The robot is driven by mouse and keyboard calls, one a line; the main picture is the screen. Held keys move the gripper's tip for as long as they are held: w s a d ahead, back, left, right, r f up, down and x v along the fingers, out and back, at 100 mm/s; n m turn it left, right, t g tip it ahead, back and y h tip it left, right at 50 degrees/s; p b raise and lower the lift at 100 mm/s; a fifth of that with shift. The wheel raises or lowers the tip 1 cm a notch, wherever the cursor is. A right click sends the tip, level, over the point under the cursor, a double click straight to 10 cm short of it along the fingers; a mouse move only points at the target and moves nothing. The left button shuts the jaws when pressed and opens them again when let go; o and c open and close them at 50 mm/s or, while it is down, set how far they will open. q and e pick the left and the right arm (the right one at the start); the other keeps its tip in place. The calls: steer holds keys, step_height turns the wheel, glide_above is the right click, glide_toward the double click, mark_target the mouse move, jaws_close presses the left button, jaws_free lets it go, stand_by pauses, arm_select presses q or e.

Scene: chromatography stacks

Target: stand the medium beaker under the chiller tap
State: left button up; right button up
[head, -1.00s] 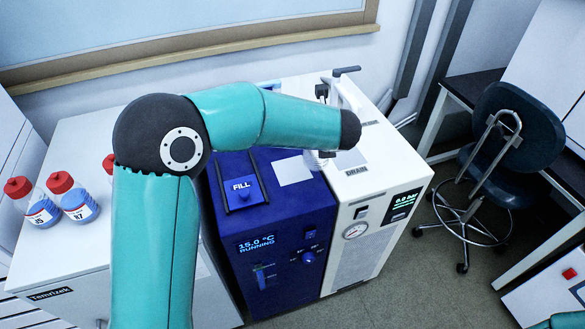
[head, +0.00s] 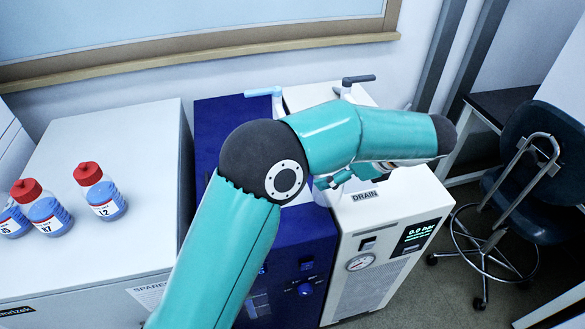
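The chiller (head: 215,130) is the dark blue unit in the middle, with a light blue tap (head: 264,92) at its back. My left arm crosses in front of it and hides much of its top. My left gripper (head: 340,181) is partly hidden under my forearm, above the neighbouring white unit's top near its boundary with the chiller. A pale, clear glass-like piece (head: 322,193) shows at the fingers; it may be the medium beaker, but its outline is mostly covered. I cannot tell whether the fingers grip it. My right gripper is not in view.
The white unit (head: 405,205) with a DRAIN label and a dark-handled tap (head: 357,79) adjoins the chiller. Several red-capped bottles (head: 101,192) stand on the left white cabinet (head: 110,130), whose top is otherwise clear. A dark chair (head: 535,150) stands at right.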

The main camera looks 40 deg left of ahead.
arm_select(q)
steer(key=shift+s+a+f, duration=0.15)
steer(key=shift+a+f, duration=0.45)
steer(key=shift+a, duration=1.1)
steer(key=shift+s+a+f, duration=0.15)
steer(key=shift+a+f, duration=0.4)
steer(key=shift+a, duration=1.15)
steer(key=shift+s+a+f, duration=0.15)
steer(key=shift+a+f, duration=0.45)
steer(key=shift+a, duration=1.1)
steer(key=o, duration=1.6)
steer(key=shift+f, duration=0.1)
steer(key=shift+c, duration=0.2)
steer(key=shift+d+r, duration=0.1)
steer(key=shift+r, duration=0.15)
steer(key=v, duration=1.1)
steer(key=shift+d+r+p, duration=0.2)
steer(key=shift+d+p, duration=0.05)
steer(key=shift+p, duration=0.2)
